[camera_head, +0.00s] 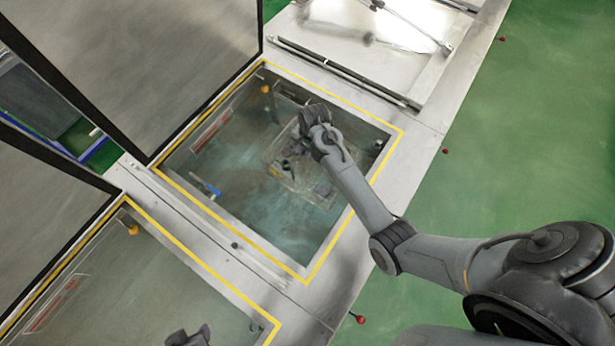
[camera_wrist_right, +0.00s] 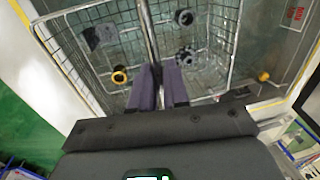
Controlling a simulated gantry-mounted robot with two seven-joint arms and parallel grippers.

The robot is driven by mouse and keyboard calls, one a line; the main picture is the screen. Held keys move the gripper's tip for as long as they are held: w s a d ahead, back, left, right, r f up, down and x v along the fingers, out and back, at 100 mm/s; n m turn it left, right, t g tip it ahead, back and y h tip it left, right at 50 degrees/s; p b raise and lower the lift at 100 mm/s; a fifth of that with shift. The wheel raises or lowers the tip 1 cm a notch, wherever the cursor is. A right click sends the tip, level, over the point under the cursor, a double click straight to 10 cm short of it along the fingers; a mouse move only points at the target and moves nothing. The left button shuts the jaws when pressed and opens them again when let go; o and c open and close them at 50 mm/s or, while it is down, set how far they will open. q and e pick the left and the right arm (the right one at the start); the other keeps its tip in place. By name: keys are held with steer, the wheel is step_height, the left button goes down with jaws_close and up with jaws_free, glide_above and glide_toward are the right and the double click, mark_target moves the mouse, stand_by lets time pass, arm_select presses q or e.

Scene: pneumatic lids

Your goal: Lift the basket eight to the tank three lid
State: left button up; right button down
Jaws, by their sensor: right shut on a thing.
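A wire basket (camera_head: 285,167) is in the open tank (camera_head: 265,222) in the middle of the head view; its number is not readable. It fills the right wrist view (camera_wrist_right: 69,70), with a metal bar (camera_wrist_right: 149,40) running across it. My right gripper (camera_head: 312,122) reaches over the tank from the right. In the wrist view its two purple-grey fingers are shut on the basket's bar, and the grip point is partly hidden. A dark grey piece at the bottom edge of the head view seems to be my left gripper (camera_head: 187,338); its fingers are not clear.
A raised grey lid (camera_head: 150,60) stands along the tank's left side. A second tank (camera_head: 130,290) with its own raised lid (camera_head: 45,220) is at the lower left. A closed metal lid (camera_head: 360,40) lies at the top. Green floor (camera_head: 510,140) is clear at right.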

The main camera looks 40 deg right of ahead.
steer(key=shift+w+r, duration=0.1)
steer(key=shift+r, duration=2.4)
stand_by(2.3)
